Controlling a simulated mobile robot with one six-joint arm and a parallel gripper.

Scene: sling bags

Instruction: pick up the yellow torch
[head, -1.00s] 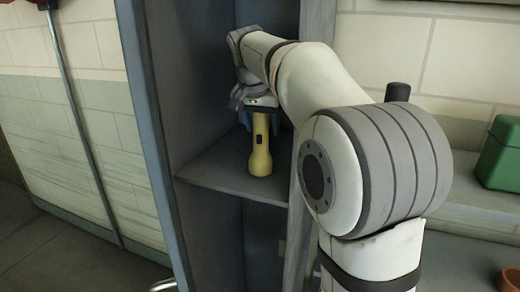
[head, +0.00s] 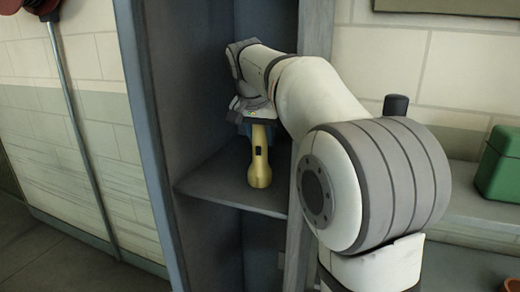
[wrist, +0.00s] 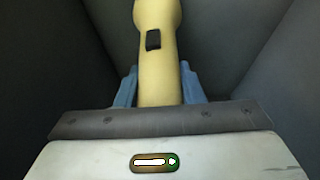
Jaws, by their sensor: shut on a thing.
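The yellow torch (head: 259,165) stands upright in the cabinet, its wide end down at the shelf. Its dark switch faces outward. My gripper (head: 258,128) is at the torch's upper end, and its blue fingers are partly hidden in the head view. In the wrist view the torch (wrist: 155,50) runs between the two blue fingers of my gripper (wrist: 159,88), which are shut on its narrow body. The torch's far end is cut off by the top of that view. I cannot tell whether the torch still touches the shelf.
The grey cabinet shelf (head: 215,188) is bare around the torch. The cabinet's side walls (head: 150,110) stand close on both sides. A green box (head: 500,165) sits on a ledge at the right. A long pole (head: 75,130) leans outside at the left.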

